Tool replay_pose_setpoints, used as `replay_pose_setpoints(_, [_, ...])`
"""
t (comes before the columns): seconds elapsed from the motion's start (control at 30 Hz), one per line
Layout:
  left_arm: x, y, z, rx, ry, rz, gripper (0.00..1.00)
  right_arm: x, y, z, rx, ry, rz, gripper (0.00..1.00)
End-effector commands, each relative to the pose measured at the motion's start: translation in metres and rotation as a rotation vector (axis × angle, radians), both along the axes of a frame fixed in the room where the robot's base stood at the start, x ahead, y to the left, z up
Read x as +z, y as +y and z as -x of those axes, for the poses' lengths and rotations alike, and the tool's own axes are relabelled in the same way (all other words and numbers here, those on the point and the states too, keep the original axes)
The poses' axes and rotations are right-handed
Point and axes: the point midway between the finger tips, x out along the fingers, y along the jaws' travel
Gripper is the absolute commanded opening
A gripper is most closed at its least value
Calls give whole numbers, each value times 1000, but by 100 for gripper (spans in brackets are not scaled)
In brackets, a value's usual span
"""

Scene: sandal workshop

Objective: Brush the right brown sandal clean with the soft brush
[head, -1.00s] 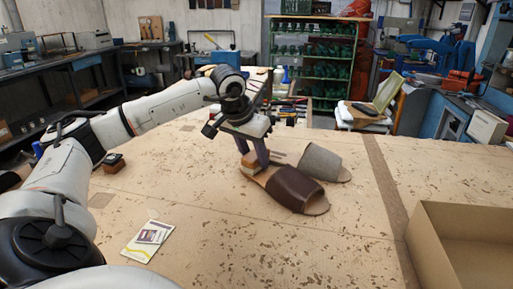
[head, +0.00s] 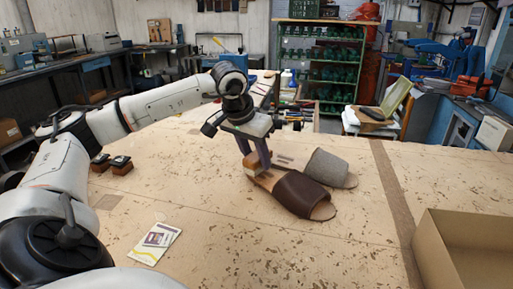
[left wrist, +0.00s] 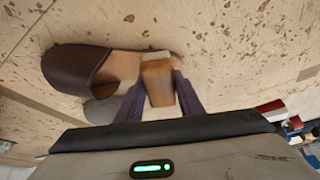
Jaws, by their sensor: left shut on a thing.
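The brown sandal (head: 302,196) lies on the table with its dark upper toward the right and its tan heel end toward the left. It also shows in the left wrist view (left wrist: 75,72). My left gripper (head: 257,165) is shut on the soft brush (head: 250,161), a wooden block with pale bristles. In the left wrist view the brush (left wrist: 158,84) is between the two fingers (left wrist: 160,95), with its bristles at the sandal's heel end. I cannot tell whether the bristles touch it. My right gripper is not in view.
A grey sandal (head: 328,168) lies right behind the brown one. Two dark-topped wooden blocks (head: 121,165) stand at the left. A leaflet (head: 154,244) lies at the front left, and an open cardboard box (head: 430,262) stands at the front right. The table between them is clear.

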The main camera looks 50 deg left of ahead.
Motion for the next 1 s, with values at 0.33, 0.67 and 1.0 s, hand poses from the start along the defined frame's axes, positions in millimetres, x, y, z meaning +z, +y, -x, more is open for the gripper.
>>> replay_pose_setpoints(0.33, [39, 0, -1, 0, -3, 0, 11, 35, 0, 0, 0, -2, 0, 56])
replay_pose_setpoints(0.67, [59, 0, -1, 1, -3, 0, 11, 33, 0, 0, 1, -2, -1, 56])
replay_pose_setpoints(1.0, [59, 0, -1, 0, -2, -1, 11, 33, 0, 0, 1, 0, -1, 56])
